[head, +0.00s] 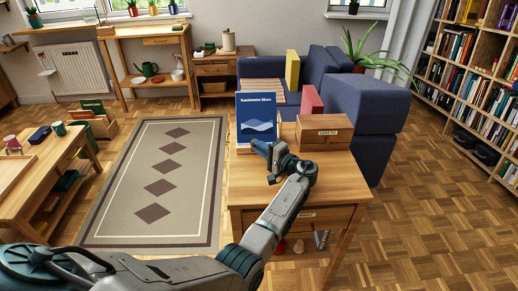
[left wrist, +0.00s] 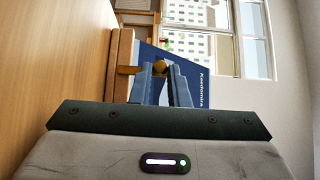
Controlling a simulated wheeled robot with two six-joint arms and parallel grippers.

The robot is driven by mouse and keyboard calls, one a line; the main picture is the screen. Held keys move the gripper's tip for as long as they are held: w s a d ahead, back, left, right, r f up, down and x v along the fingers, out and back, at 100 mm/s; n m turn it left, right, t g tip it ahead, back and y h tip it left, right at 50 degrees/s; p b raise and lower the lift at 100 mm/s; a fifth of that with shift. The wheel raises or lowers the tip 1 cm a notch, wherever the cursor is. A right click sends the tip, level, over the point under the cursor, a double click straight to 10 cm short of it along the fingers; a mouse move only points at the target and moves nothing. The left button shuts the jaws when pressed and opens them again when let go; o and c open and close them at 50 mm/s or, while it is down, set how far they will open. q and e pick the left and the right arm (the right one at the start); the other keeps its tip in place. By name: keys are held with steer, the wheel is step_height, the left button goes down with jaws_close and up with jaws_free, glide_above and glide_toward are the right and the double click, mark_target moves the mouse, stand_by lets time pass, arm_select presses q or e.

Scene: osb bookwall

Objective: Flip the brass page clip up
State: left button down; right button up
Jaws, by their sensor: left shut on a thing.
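A blue book (head: 257,112) with a white title and a pale wave on its cover stands upright on the wooden desk (head: 250,192). In the left wrist view, which is turned sideways, the book (left wrist: 203,88) lies beyond the fingers, against a wooden ledge (left wrist: 121,48). The brass page clip (left wrist: 159,67) shows as a small round knob at the fingertips, with a brass piece beside it. My left gripper (head: 264,147) is at the book's lower front, its fingers (left wrist: 163,78) shut on the clip. In the head view the fingers hide the clip. My right gripper is not in view.
A wooden box (head: 323,132) with a label stands right of the book, close to my left wrist. A blue sofa (head: 375,115) is behind the desk. The desk's front is clear apart from my arm. A patterned rug (head: 190,130) lies to the left.

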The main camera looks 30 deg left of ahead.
arm_select(q)
steer(key=c, duration=1.4)
jaws_free()
